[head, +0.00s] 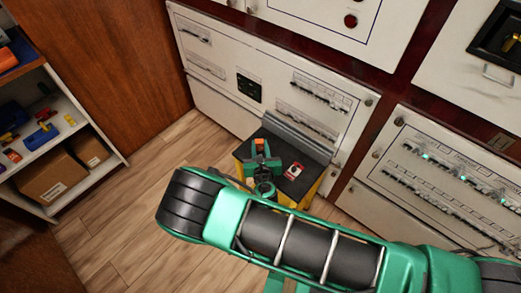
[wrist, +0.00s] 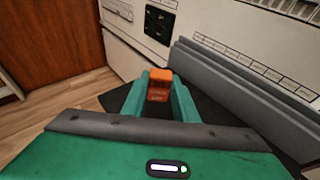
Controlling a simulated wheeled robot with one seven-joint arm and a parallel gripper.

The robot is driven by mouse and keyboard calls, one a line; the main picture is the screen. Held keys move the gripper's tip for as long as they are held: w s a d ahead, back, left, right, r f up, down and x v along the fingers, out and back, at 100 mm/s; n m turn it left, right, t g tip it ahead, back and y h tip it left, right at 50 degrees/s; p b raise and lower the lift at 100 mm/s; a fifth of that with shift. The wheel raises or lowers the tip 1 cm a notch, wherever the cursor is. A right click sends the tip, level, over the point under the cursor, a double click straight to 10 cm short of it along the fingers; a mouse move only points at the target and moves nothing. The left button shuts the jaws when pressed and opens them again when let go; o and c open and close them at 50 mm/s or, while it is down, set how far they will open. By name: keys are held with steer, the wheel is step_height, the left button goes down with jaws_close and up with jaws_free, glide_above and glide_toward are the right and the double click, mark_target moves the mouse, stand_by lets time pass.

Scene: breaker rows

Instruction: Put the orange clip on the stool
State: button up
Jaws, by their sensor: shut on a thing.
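The orange clip (wrist: 158,76) is held between the two green fingers of my gripper (wrist: 158,92) in the wrist view. In the head view the clip (head: 259,145) is a small orange-red spot at the tip of my gripper (head: 260,153). The stool (head: 308,181) has a black top and yellow sides and stands against the white panels. My gripper is over the stool's top. Its dark top also shows behind the fingers in the wrist view (wrist: 206,108). I cannot tell whether the clip touches the top.
A red and white item (head: 293,171) lies on the stool to the right of my gripper. A grey ridged piece (head: 297,137) runs along the stool's back edge. White breaker panels (head: 225,115) rise behind. A shelf (head: 75,110) with tools and boxes stands at left. Wooden floor is clear between.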

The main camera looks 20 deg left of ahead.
steer(key=shift+f, duration=1.15)
steer(key=shift+f, duration=0.1)
steer(key=o, duration=1.1)
steer(key=shift+c, duration=0.2)
steer(key=v, duration=1.2)
